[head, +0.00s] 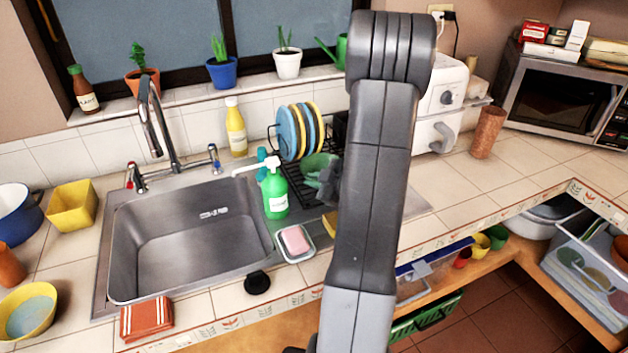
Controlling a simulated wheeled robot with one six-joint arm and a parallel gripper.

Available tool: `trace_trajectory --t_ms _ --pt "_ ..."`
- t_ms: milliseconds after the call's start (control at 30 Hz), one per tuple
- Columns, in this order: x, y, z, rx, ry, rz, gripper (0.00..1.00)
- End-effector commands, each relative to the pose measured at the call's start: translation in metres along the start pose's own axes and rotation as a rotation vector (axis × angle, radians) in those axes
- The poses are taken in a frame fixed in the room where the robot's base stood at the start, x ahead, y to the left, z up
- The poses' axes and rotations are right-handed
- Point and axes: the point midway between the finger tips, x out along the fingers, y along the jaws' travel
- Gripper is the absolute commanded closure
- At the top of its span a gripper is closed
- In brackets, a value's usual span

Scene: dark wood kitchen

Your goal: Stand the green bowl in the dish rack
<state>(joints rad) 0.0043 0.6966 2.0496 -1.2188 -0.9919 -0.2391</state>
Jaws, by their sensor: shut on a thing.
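The green bowl (315,165) is at the right part of the black dish rack (288,180), behind and right of the sink. My gripper (329,182) is shut on the bowl, at its right side. The bowl looks tilted, but my arm hides part of it and part of the rack's right side. I cannot tell whether the bowl touches the rack. Several blue and yellow plates (287,133) stand upright in the rack, to the left of and behind the bowl.
A green soap bottle (275,193) stands left of the bowl, close to the rack's front. A soap dish with pink soap (295,241) lies in front. The sink (190,245) is empty. A white coffee machine (440,110) stands right of my arm. The right counter (510,175) is mostly clear.

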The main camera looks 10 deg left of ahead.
Motion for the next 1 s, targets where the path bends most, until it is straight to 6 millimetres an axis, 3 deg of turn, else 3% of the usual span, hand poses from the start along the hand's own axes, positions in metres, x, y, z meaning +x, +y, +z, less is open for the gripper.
trace_trajectory --t_ms 133,167,267,633,1000 --pt "0.002 -0.002 0.003 0.0 0.0 0.0 1.0" --pt "0.001 -0.002 0.002 0.0 0.0 0.0 0.84" --pt "0.001 -0.001 0.002 0.0 0.0 0.0 0.68" --pt "-0.001 0.002 -0.002 0.0 0.0 0.0 0.68" --pt "-0.058 0.002 0.0 0.0 -0.002 0.005 0.68"
